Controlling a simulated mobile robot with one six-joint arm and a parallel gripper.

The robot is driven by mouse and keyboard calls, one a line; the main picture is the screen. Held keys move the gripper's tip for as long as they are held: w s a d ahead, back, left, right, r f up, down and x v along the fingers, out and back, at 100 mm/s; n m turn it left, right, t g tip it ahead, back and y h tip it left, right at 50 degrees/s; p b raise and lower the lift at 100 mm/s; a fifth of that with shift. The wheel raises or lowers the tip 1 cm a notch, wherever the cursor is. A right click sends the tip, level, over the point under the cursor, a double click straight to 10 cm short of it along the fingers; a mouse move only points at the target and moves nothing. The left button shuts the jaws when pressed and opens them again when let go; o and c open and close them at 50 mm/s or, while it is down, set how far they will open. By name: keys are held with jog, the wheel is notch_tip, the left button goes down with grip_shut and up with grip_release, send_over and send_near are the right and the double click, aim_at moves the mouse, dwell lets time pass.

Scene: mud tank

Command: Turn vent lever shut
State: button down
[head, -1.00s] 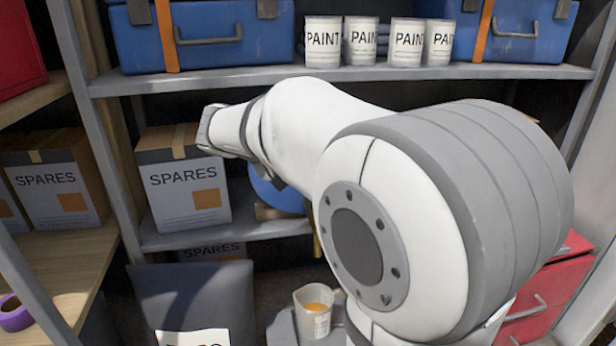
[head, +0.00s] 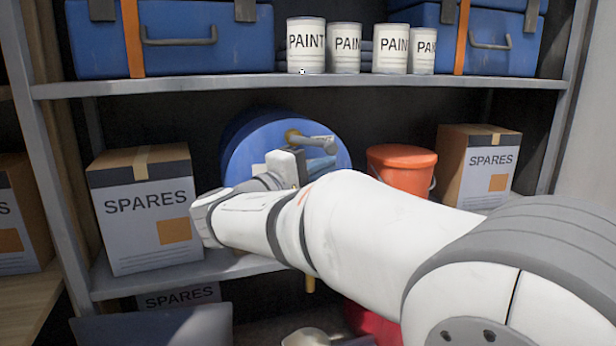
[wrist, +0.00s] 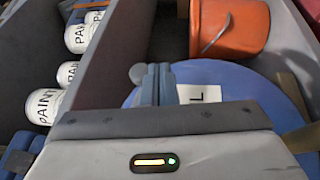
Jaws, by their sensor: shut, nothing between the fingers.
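The blue round tank (head: 240,150) lies on the middle shelf, its face partly hidden by my arm. A brass fitting (head: 292,136) with a grey lever (head: 318,141) pointing right sits high on its face. My gripper (head: 322,164) is at the tank, shut and empty, with its blue-grey fingers just below the lever. In the wrist view the shut fingers (wrist: 158,82) are beside the rounded grey lever end (wrist: 137,73). I cannot tell if they touch. The tank (wrist: 225,78) there bears a white label, mostly hidden.
An orange bucket (head: 400,168) and a spares box (head: 477,165) stand right of the tank. Another spares box (head: 147,210) stands left. Paint cans (head: 306,45) and blue cases (head: 200,40) line the shelf (head: 300,85) above, which limits room overhead.

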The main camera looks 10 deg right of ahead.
jog(key=s+a+f+b, duration=0.2)
jog(key=s+a+f, duration=0.3)
jog(key=a, duration=0.4)
jog(key=shift+s+a, duration=0.35)
jog(key=shift+s, duration=0.4)
